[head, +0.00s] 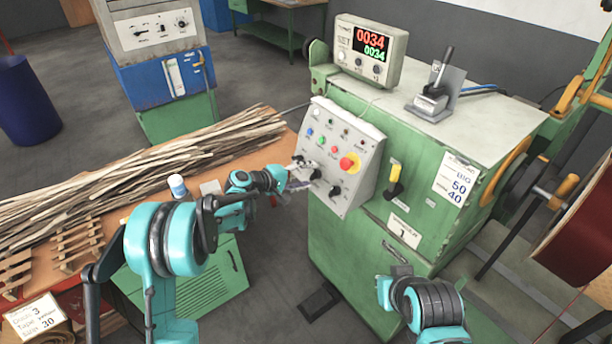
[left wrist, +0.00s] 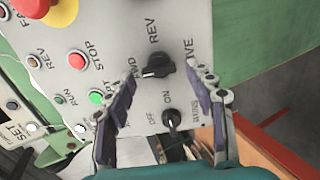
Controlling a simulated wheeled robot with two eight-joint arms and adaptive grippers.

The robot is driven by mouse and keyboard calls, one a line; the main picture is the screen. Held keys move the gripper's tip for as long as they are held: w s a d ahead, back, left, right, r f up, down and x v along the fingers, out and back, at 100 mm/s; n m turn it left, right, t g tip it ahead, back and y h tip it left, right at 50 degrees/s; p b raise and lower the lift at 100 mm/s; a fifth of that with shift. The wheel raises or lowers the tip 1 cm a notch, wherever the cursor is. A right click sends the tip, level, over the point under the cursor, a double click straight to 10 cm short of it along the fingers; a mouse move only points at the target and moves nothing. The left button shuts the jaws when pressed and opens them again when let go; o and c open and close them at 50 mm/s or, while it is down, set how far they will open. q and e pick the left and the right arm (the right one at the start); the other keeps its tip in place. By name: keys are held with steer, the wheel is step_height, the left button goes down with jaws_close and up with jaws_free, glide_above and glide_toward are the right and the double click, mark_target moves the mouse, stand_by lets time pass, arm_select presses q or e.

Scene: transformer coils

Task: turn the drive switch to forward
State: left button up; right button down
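The drive switch, a black knob (left wrist: 158,68), sits on the grey control panel in the left wrist view, with REV and FWD labels beside it. Its white mark is on the left side, toward the FWD label. In the head view it is partly covered beside my left gripper (head: 300,181). My left gripper (left wrist: 163,82) is open, one finger on each side of the knob; I cannot tell whether either finger touches it. Part of my right arm shows at the lower right of the head view; its fingers do not show.
The mains switch (left wrist: 172,118) lies close to the drive switch, between the fingers. A red and yellow stop button (head: 349,163) and small coloured buttons are higher on the panel (head: 345,140). A table (head: 150,197) with wooden strips stands left of the green machine (head: 440,240).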

arm_select(q)
steer(key=v, duration=1.2)
steer(key=shift+s+r, duration=0.1)
steer(key=shift+r, duration=0.05)
steer(key=s+a+r+m+g+y, duration=0.1)
steer(key=s+r+m+y, duration=0.15)
steer(key=s, duration=0.55)
steer(key=s+a+r+m+y, duration=0.1)
steer(key=s+y, duration=0.2)
steer(key=s, duration=0.4)
steer(key=s+a+f+m+y, duration=0.1)
steer(key=s+a+m+y, duration=0.1)
steer(key=s, duration=0.7)
steer(key=s+a+f+m+y, duration=0.1)
steer(key=s+a+y, duration=0.3)
steer(key=s, duration=0.5)
steer(key=shift+a+f+m, duration=0.35)
steer(key=shift+a+f, duration=0.45)
steer(key=shift+a, duration=0.35)
steer(key=shift+s, duration=0.1)
